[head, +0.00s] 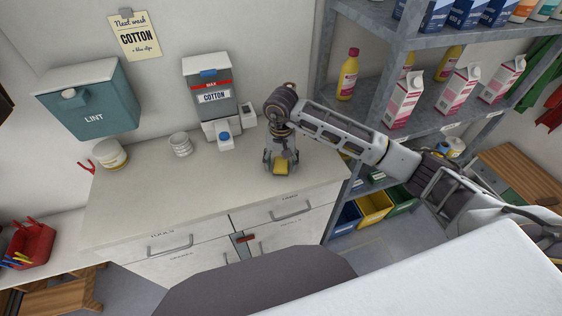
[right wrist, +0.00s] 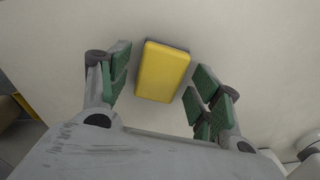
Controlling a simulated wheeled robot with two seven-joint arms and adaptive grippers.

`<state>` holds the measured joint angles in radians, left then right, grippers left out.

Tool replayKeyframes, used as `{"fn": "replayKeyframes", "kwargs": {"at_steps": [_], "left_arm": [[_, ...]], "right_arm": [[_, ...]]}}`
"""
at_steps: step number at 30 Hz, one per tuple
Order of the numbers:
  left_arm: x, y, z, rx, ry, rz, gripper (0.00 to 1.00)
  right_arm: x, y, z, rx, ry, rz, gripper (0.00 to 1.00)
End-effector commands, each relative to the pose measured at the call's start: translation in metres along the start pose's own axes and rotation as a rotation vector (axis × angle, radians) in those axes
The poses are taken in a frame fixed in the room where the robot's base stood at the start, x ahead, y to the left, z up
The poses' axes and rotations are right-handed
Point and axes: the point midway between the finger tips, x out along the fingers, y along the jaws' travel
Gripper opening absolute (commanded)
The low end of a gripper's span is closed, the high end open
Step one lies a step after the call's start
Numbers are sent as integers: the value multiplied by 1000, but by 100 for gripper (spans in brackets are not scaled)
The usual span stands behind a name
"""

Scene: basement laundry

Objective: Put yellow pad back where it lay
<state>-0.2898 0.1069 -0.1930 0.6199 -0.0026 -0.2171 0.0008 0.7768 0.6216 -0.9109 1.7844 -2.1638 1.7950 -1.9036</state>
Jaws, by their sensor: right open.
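The yellow pad (head: 281,168) lies on the pale countertop (head: 240,190), near its right part and above the drawers. In the right wrist view the yellow pad (right wrist: 162,71) lies flat between the fingers, with a gap on both sides. My right gripper (head: 281,163) points down over the pad. In the right wrist view my right gripper (right wrist: 162,90) is open, with its green finger pads apart and not touching the yellow pad. My left gripper is not in view.
A grey COTTON dispenser (head: 211,88) and a small white-and-blue container (head: 225,141) stand left of my right gripper. White stacked discs (head: 180,145) and a jar (head: 109,154) stand farther left. A metal shelf (head: 375,45) with bottles and cartons rises at right. The counter's front middle is clear.

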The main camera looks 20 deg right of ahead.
Motion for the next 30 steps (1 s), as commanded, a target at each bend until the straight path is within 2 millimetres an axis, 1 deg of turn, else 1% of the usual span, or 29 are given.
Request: {"fn": "replayKeyframes", "kwargs": {"at_steps": [3, 8, 20, 30], "left_arm": [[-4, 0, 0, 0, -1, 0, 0], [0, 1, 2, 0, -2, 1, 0], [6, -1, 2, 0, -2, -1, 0], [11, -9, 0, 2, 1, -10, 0]], "right_arm": [[-3, 0, 0, 0, -1, 0, 64], [-16, 0, -1, 0, 3, -1, 64], [-61, 0, -1, 1, 3, -1, 64], [-99, 0, -1, 0, 3, -1, 64]]}}
